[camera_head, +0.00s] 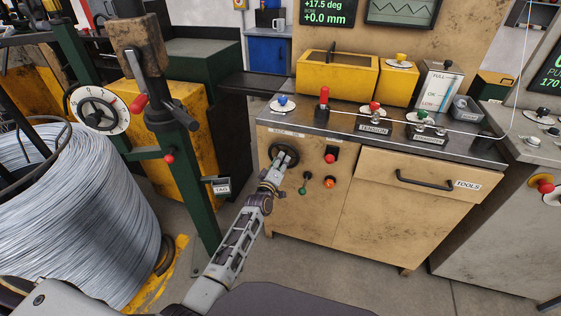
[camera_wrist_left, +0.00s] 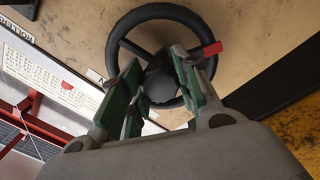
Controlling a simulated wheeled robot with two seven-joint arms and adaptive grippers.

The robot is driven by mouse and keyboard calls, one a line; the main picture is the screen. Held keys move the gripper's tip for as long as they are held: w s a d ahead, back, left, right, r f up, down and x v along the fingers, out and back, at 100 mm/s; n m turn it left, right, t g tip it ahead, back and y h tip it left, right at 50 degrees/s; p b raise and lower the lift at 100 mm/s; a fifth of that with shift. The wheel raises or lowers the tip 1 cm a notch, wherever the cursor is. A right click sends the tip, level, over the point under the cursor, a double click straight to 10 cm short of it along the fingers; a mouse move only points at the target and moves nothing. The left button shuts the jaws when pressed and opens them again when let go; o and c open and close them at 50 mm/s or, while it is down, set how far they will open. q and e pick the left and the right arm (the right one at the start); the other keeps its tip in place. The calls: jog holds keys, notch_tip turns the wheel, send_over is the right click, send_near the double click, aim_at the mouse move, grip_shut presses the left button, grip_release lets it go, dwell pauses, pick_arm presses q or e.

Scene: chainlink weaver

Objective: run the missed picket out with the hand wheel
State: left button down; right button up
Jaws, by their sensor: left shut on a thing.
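The black hand wheel (camera_head: 284,147) is on the front panel of the tan cabinet, at its left side. It also shows in the left wrist view (camera_wrist_left: 160,11), with several spokes and a red tab on its rim. My left gripper (camera_head: 278,164) reaches it from below. In the left wrist view my left gripper (camera_wrist_left: 158,65) has its green-padded fingers on both sides of the dark hub, shut on the wheel's middle. The fingers hide part of the hub and spokes. I cannot make out a picket. My right gripper is not in view.
Beside the wheel are a red button (camera_head: 329,158), a green-knobbed lever (camera_head: 304,188) and an orange-red button (camera_head: 329,182). A drawer handle (camera_head: 424,184) sticks out to the right. A green post (camera_head: 196,190) and a wire coil (camera_head: 85,215) stand left of my arm.

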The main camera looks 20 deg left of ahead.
pick_arm(q)
jog(key=n, duration=0.3)
jog(key=shift+n, duration=1.7)
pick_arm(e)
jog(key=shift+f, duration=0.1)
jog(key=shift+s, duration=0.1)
pick_arm(q)
jog(key=c, duration=1)
grip_release()
